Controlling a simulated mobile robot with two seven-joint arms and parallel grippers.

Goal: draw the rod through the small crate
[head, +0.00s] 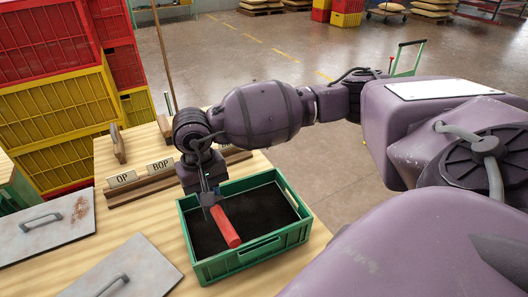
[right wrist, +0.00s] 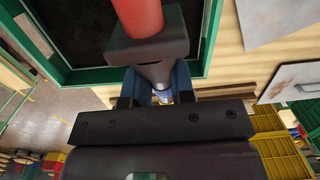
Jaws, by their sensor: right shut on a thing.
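The small green crate (head: 250,262) stands on the wooden table and holds a dark, flat fill. My right gripper (head: 210,197) is over the crate's left part, pointing down. It is shut on the rod (head: 226,226), whose red, round length slants towards the front of the crate. In the right wrist view the red part of the rod (right wrist: 139,14) runs out past a dark block, with a pale metal part between the gripper's fingers (right wrist: 160,88). Whether the rod touches the fill I cannot tell. My left gripper is not in view.
Lettered signs on a wooden rack (head: 165,181) stand behind the crate. Two grey plates with handles, one rust-marked (head: 45,232), lie on the table at left. Red and yellow crates (head: 55,110) are stacked beyond. The crate's right half is free above.

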